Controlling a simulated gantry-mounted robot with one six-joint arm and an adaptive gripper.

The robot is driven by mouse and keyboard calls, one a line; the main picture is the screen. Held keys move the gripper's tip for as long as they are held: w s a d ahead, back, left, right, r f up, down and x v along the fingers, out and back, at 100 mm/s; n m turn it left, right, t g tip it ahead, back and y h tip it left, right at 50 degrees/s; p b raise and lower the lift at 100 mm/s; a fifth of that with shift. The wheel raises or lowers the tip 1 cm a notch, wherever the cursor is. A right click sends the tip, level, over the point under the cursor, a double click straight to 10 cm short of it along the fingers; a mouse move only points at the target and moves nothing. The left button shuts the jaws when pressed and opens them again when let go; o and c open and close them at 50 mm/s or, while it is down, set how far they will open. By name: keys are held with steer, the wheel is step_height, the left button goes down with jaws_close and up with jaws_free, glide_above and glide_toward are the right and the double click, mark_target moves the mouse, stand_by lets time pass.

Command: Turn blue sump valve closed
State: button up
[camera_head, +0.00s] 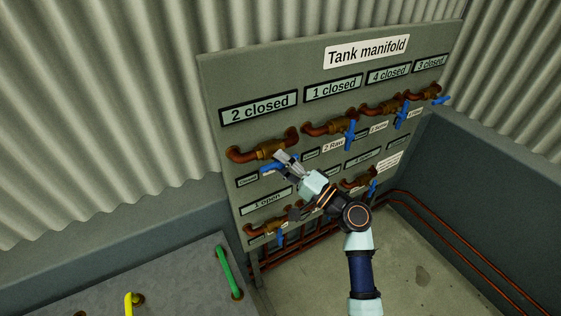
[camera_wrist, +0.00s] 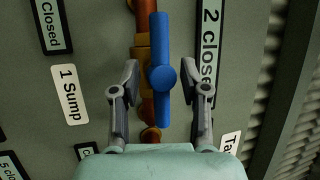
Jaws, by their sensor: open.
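A blue valve handle (camera_wrist: 162,45) fills the upper middle of the wrist view. It lies lengthwise along its copper pipe (camera_wrist: 142,25), beside the "1 Sump" label (camera_wrist: 70,93) and a "2 closed" sign (camera_wrist: 209,40). My gripper (camera_wrist: 161,68) is open, with one finger on each side of the handle's round hub. A gap shows at both sides. In the head view my gripper (camera_head: 285,157) is at the upper-left valve of the tank manifold panel (camera_head: 225,85), and partly hides the blue handle (camera_head: 268,169) there.
Lower valves (camera_head: 280,238) sit below my arm. Floor at lower right is clear.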

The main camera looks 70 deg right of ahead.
steer(key=shift+w, duration=0.2)
jaws_close()
